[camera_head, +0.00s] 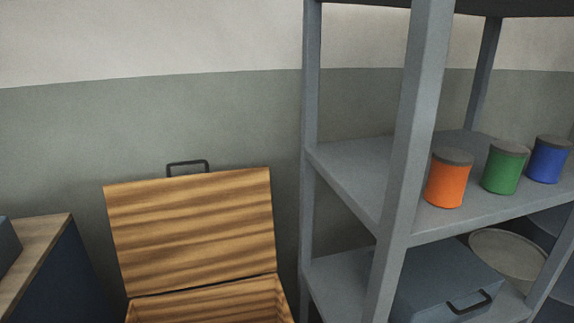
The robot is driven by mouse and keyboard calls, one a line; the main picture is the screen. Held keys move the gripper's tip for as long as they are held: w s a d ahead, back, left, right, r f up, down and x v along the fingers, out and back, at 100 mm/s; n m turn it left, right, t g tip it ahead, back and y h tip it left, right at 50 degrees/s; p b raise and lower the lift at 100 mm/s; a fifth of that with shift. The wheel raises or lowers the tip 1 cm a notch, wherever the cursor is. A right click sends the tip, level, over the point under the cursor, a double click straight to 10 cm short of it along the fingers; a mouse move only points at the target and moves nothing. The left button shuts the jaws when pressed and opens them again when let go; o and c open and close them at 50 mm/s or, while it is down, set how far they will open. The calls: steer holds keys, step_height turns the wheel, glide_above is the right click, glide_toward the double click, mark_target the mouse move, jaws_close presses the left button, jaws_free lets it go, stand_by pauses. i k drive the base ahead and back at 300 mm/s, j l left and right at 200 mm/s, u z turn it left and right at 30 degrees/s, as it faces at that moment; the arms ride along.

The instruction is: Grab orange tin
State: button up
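The orange tin (447,184) stands upright on the middle shelf (345,172) of a grey metal rack, at the right of the head view. It has a grey-brown lid. It is the leftmost of three tins in a row, just right of the rack's front post. My gripper is not in view, so its place and state do not show.
A green tin (506,170) and a blue tin (549,160) stand right of the orange one. The rack's front post (412,130) rises close by. Below are a grey-blue case (445,280) and a round dish (508,250). An open wooden chest (190,230) stands left.

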mark_target(450, 167)
steer(key=k+l+u, duration=0.5)
steer(key=l, duration=0.3)
steer(key=k+l+u, duration=0.5)
steer(key=k, duration=0.35)
steer(key=i+l, duration=0.15)
steer(key=i, duration=0.85)
